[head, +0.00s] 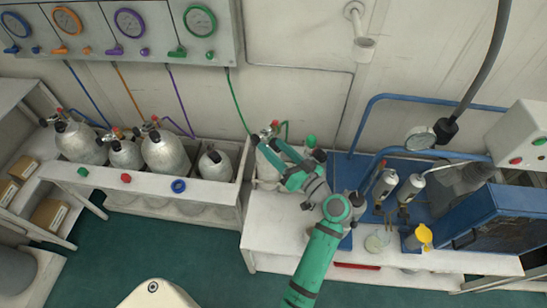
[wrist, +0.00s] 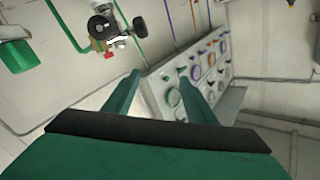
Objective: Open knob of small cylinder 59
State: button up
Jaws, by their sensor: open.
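Several silver gas cylinders with black valves stand in a white rack. I cannot read any number, so I cannot tell which one is small cylinder 59. A silver cylinder (head: 268,166) beside my arm, with a green hose at its top, is partly hidden by the arm. In the wrist view, a cylinder valve (wrist: 104,30) with a black knob and a red part shows at upper left, beside a green hose. My gripper (wrist: 160,84) is open, its two green fingers apart with nothing between them. The valve is beyond and left of the fingertips, apart from them.
A gauge panel (head: 130,28) with coloured knobs hangs on the back wall; it also shows in the wrist view (wrist: 200,75). A white bench (head: 290,235) carries a blue case (head: 505,215) and small bottles. The green floor in front is mostly clear.

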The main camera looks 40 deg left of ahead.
jog(key=s+d, duration=0.1)
jog(key=s+d+r, duration=0.1)
jog(key=s, duration=0.1)
jog(key=s+d+r, duration=0.1)
jog(key=shift+s+r, duration=0.2)
jog(key=shift+s, duration=0.05)
jog(key=shift+w, duration=0.1)
